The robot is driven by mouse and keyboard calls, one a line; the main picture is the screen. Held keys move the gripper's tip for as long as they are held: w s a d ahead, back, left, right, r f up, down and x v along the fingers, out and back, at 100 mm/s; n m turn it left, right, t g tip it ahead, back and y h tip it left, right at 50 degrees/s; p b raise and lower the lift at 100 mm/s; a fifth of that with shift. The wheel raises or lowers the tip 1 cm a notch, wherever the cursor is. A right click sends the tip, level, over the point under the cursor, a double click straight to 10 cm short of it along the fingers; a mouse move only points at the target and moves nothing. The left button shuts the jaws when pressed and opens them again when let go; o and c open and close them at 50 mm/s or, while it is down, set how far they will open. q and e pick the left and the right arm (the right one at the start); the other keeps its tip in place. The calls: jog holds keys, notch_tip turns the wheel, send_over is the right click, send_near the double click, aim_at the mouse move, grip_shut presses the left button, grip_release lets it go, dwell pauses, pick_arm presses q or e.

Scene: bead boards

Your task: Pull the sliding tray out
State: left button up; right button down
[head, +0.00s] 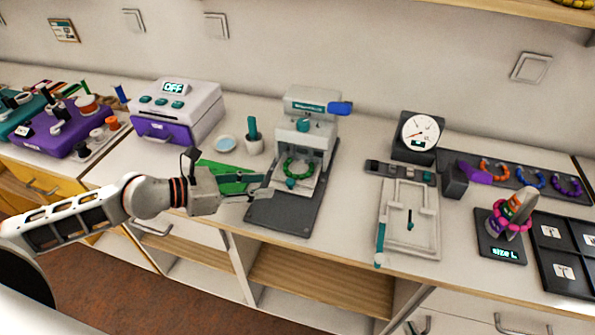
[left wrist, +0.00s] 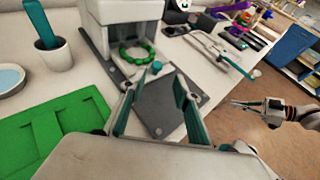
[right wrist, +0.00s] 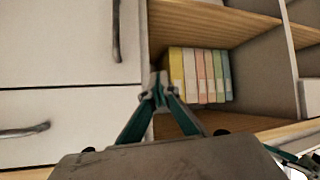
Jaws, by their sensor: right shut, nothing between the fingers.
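The press-like machine (head: 303,133) stands on a dark base plate (head: 268,213) on the counter. Its light sliding tray (head: 311,186) sits low at the machine's front, with a green bead bracelet (head: 288,170) on it and a teal knob (head: 291,183) at its front edge. The knob also shows in the left wrist view (left wrist: 157,66). My left gripper (head: 266,187) is open and empty, over the base plate, its fingers (left wrist: 154,84) pointing toward the knob without touching it. My right gripper (right wrist: 160,88) is shut and empty, low in front of the cabinets.
A green mat (head: 228,178) and a cup with a teal tool (head: 254,146) are left of the machine. A white frame jig (head: 408,238) and a dial gauge (head: 420,135) stand to the right. Open shelves (head: 322,280) lie below the counter edge.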

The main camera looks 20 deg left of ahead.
aim_at(288, 181)
pick_arm(q)
jog(key=shift+w+a, duration=0.1)
jog(key=shift+w, duration=0.3)
jog(key=shift+x, duration=3.65)
jog(key=shift+f, duration=0.1)
grip_shut()
